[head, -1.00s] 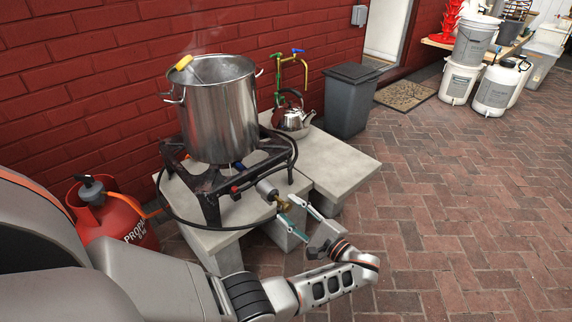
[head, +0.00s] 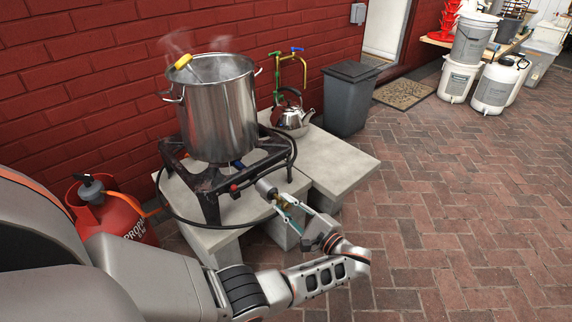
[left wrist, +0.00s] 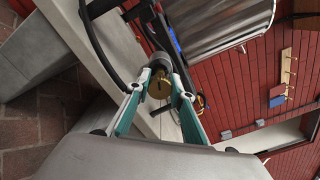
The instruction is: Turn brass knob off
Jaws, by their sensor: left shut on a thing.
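The brass knob (left wrist: 159,86) sits at the front of the burner, between the fingertips of my left gripper in the left wrist view. My left gripper (head: 280,202) reaches it from the lower right in the head view. It is shut on the knob, with one teal-padded finger (left wrist: 128,110) on each side. In the head view the fingers mostly hide the knob. The black burner stand (head: 207,192) carries a large steel pot (head: 218,112) with steam rising from it. My right gripper is not in view.
A red propane cylinder (head: 118,220) stands at the left, and a black hose (head: 170,208) loops around the burner. A steel kettle (head: 296,120) sits behind on the concrete slab (head: 335,160). A grey bin (head: 350,97) stands beyond.

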